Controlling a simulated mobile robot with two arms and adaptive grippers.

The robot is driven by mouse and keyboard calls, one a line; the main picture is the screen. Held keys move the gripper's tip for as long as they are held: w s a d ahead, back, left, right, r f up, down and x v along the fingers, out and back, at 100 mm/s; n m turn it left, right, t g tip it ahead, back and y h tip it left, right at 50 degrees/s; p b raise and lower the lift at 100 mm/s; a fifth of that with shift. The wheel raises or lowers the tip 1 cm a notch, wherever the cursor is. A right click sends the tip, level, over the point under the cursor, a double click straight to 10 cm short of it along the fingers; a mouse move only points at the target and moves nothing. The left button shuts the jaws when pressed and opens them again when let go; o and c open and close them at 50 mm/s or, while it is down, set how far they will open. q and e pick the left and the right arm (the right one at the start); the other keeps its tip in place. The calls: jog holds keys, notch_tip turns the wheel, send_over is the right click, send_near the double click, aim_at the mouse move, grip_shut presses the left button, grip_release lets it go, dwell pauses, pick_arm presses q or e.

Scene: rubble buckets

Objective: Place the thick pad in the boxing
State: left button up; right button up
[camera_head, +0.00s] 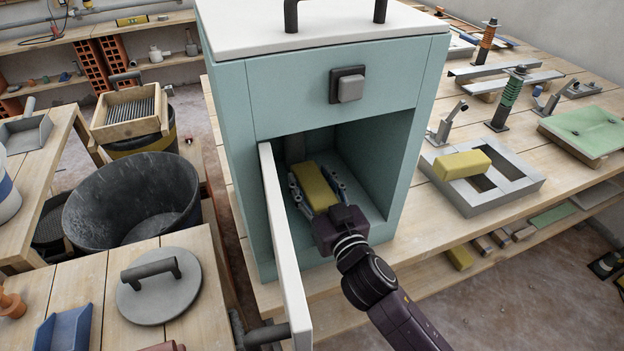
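A thick yellow block (317,187) is inside the open compartment of a teal cabinet (228,130). My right gripper (318,180) reaches into the compartment from the front, with one finger close along each side of this block; it looks shut on it. Whether the block touches the compartment floor is hard to tell. A second yellow block (462,164) lies on the back left part of a grey frame with open compartments (470,204), on the wooden table to the right. Which of these the task calls pad and boxing is not certain. My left gripper is not in view.
The cabinet's white door (285,245) stands open left of my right arm. A dark bucket (130,205), a round grey lid (158,290) and a wooden sieve box (128,115) are at left. A green panel (590,130) and spring posts (507,100) stand beyond the grey frame.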

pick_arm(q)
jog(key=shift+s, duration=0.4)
pick_arm(e)
jog(key=shift+o, duration=1)
jog(key=shift+r, duration=0.25)
jog(key=b+v, duration=0.1)
jog(key=v, duration=0.9)
jog(key=shift+s+f, duration=0.15)
jog(key=shift+s, duration=0.05)
jog(key=shift+v, duration=0.85)
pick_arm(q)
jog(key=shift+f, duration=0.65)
pick_arm(e)
jog(key=shift+d, duration=0.1)
jog(key=shift+w, duration=0.1)
